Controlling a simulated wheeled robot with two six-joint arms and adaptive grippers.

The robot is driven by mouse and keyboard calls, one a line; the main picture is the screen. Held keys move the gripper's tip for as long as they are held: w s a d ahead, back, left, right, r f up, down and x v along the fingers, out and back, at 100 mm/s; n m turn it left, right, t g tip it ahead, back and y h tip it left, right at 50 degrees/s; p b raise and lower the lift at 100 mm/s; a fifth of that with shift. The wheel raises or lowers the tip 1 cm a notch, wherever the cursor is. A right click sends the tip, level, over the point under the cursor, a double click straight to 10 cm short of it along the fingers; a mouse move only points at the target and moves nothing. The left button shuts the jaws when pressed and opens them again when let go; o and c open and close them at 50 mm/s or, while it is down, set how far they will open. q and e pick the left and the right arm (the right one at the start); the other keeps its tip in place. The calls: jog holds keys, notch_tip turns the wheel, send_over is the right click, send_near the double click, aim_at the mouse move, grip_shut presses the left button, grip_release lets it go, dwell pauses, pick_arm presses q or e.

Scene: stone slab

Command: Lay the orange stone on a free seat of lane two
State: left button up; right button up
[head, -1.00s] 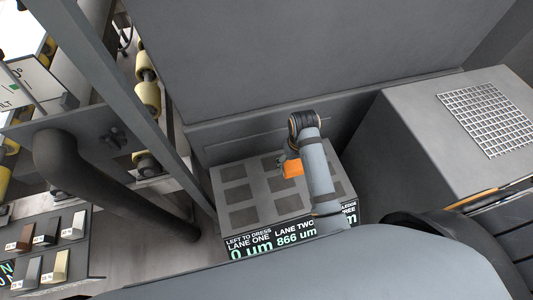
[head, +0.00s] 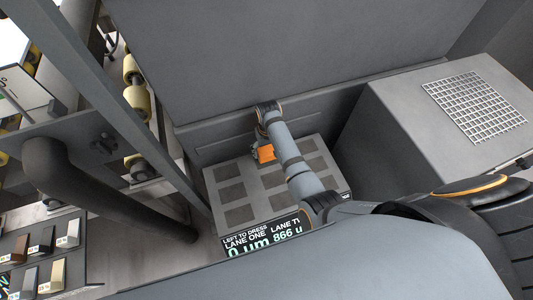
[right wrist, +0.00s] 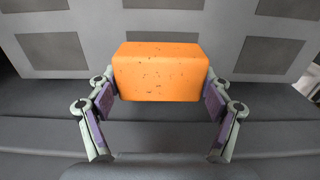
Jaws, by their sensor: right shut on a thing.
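The orange stone (head: 266,153) is a rectangular block held in my right gripper (right wrist: 160,85). In the right wrist view the orange stone (right wrist: 160,72) sits level between the two fingers, which press its short ends. The grey slab (head: 252,190) has dark square seats in three columns. The stone is over the back end of the middle column, above the lane two label, and hides the seat there. Whether it touches the slab I cannot tell. The middle seat (head: 274,180) and front seat (head: 282,202) of that column look empty. My left gripper is not in view.
A sign (head: 262,240) on the slab's front reads lane one 0 um and lane two 866 um. A wall stands close behind the slab. A grey box with a grating (head: 473,103) is at right. Several small blocks (head: 40,240) lie on a rack at lower left.

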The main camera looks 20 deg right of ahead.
aim_at(267, 154)
jog(key=shift+w+a+f, duration=0.1)
jog(key=shift+w+f, duration=0.1)
jog(key=shift+f, duration=0.8)
jog(key=shift+w+a+f, duration=0.1)
jog(key=shift+w+f, duration=0.1)
jog(key=shift+f, duration=0.8)
jog(key=shift+f+b, duration=0.1)
jog(key=shift+b, duration=0.2)
jog(key=o, duration=1.3)
jog(key=shift+f, duration=0.1)
notch_tip(267, 154, up, 13)
jog(key=p, duration=1.3)
jog(key=shift+f, duration=0.3)
jog(key=shift+s, duration=0.1)
